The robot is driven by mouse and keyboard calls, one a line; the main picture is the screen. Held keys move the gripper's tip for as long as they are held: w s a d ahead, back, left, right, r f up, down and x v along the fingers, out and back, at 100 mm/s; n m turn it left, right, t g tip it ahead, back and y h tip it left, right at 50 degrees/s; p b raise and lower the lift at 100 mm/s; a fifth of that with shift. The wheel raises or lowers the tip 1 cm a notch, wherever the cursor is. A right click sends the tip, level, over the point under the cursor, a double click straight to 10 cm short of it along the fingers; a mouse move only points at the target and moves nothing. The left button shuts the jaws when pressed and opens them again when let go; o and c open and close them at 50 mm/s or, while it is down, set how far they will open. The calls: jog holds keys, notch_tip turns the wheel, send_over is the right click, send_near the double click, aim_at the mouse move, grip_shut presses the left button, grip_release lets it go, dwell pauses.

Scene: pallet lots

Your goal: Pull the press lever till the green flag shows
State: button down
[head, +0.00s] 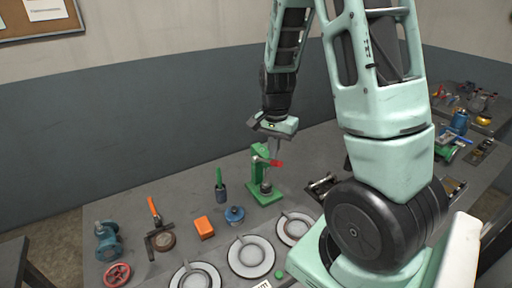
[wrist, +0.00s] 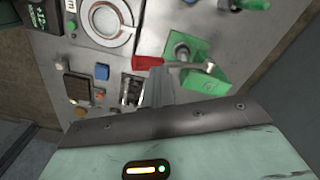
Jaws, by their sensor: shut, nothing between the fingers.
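The press (head: 265,190) is green and stands on the table; its green body also shows in the wrist view (wrist: 206,85). Its lever has a red grip (head: 276,163), which lies near level and points left in the wrist view (wrist: 147,63). My gripper (head: 275,153) is pointing down, just above the red grip. In the wrist view its grey fingers (wrist: 157,90) are shut and empty, right beside the lever and grip. I cannot tell whether they touch it. I cannot make out a green flag apart from the press's green body.
Left of the press stand a dark pot with a green handle (head: 220,190), a blue round part (head: 235,215), an orange block (head: 204,228) and a clamp (head: 160,240). Round white dials (head: 250,257) line the front. A wall stands behind the table.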

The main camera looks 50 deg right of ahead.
aim_at(278, 161)
jog(key=shift+s+a+f+b, duration=0.15)
jog(key=shift+s+f+b, duration=0.2)
jog(key=shift+s+f, duration=0.25)
jog(key=shift+f, duration=0.15)
jog(key=shift+s+a+f+b, duration=0.15)
jog(key=shift+s+f+b, duration=0.3)
jog(key=shift+f+b, duration=0.2)
jog(key=shift+f, duration=0.15)
